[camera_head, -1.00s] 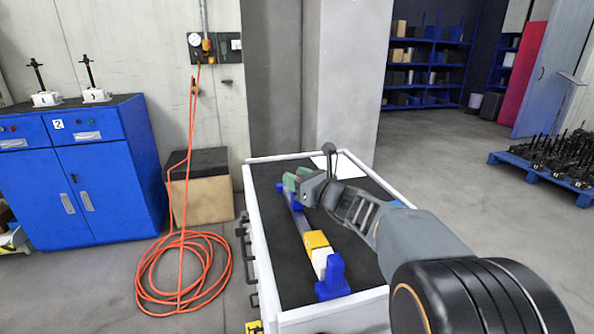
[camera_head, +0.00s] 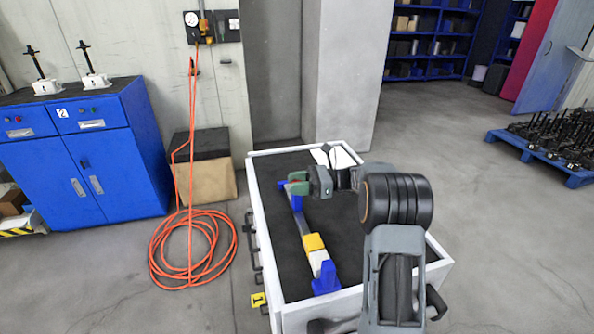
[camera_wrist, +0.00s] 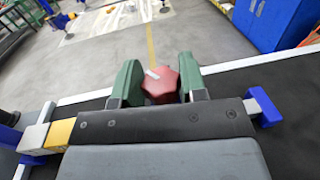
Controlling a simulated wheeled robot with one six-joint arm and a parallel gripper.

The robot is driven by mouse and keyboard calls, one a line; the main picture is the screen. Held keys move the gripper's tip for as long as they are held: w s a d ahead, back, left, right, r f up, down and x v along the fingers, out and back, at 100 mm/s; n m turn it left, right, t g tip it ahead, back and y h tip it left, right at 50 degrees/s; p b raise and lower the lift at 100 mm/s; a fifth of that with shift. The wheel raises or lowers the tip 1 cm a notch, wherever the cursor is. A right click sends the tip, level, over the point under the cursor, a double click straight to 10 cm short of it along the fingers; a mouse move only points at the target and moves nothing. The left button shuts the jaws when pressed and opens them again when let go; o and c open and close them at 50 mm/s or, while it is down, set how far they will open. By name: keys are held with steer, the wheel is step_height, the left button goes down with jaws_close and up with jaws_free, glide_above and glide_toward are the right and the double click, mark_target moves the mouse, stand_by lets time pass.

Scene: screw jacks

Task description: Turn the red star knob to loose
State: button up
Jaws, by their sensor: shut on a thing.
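The red star knob (camera_wrist: 160,86) shows in the wrist view, with a pale mark on its face. My gripper (camera_wrist: 160,82) has its two green fingers on either side of the knob and is shut on it. In the head view my gripper (camera_head: 297,184) is at the far end of the jig, coming in from the right, and hides the knob there. The jig is a grey bar (camera_head: 305,226) with a blue end block (camera_head: 326,279), a white block and a yellow block (camera_head: 314,242) at its near end.
The jig lies on the black top of a white-edged cart (camera_head: 266,243). A blue cabinet (camera_head: 85,160) with two screw jacks and a coiled orange hose (camera_head: 190,250) are left. A blue pallet (camera_head: 545,158) is right.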

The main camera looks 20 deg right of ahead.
steer(key=n+g+p, duration=0.1)
steer(key=g+p, duration=0.1)
steer(key=p, duration=0.1)
steer(key=r+n+g+p, duration=0.1)
steer(key=n+g+p, duration=0.1)
steer(key=g+p, duration=0.1)
steer(key=shift+p, duration=0.65)
steer(key=p, duration=0.1)
steer(key=n+g+p, duration=0.1)
steer(key=shift+f+g+p, duration=0.2)
steer(key=shift+g+p, duration=0.1)
steer(key=shift+p, duration=0.1)
steer(key=shift+f+n+g+p, duration=0.2)
steer(key=shift+n+g+p, duration=0.1)
steer(key=shift+p, duration=0.2)
steer(key=o, duration=0.9)
step_height(320, 180, up, 4)
steer(key=p, duration=0.3)
steer(key=shift+f, duration=0.2)
steer(key=s+r, duration=0.3)
steer(key=s, duration=0.1)
steer(key=s+r, duration=0.3)
steer(key=s, duration=0.2)
steer(key=s+r+p, duration=0.1)
steer(key=s+r, duration=0.2)
steer(key=s, duration=0.2)
steer(key=shift+r, duration=0.15)
